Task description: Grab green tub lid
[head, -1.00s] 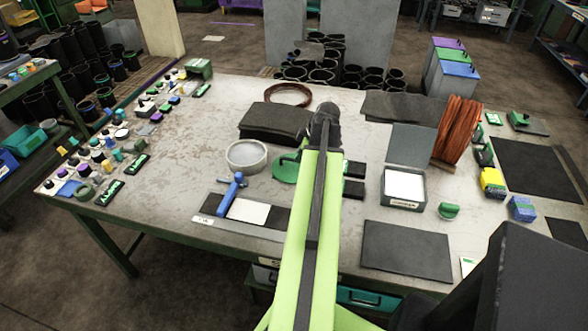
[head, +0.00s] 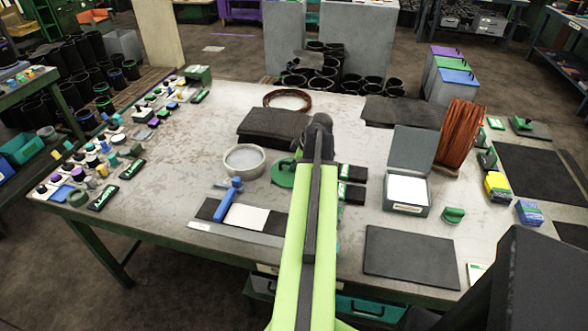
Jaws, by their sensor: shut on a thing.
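The green tub lid (head: 282,175) is a flat green disc just left of my arm, near the middle of the table. Its right part is hidden behind my arm. My gripper (head: 299,158) is at the lid's far right edge, mostly covered by the arm, and is shut on the lid. I cannot tell whether the lid is clear of the table. The round pale tub (head: 245,171) stands open, just left of the lid.
A blue-handled tool (head: 230,199) lies on a dark and white mat left of my arm. A dark folded stack (head: 268,125) lies behind the lid. An open grey box (head: 407,208) and a copper coil (head: 459,132) stand right. The table's left middle is clear.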

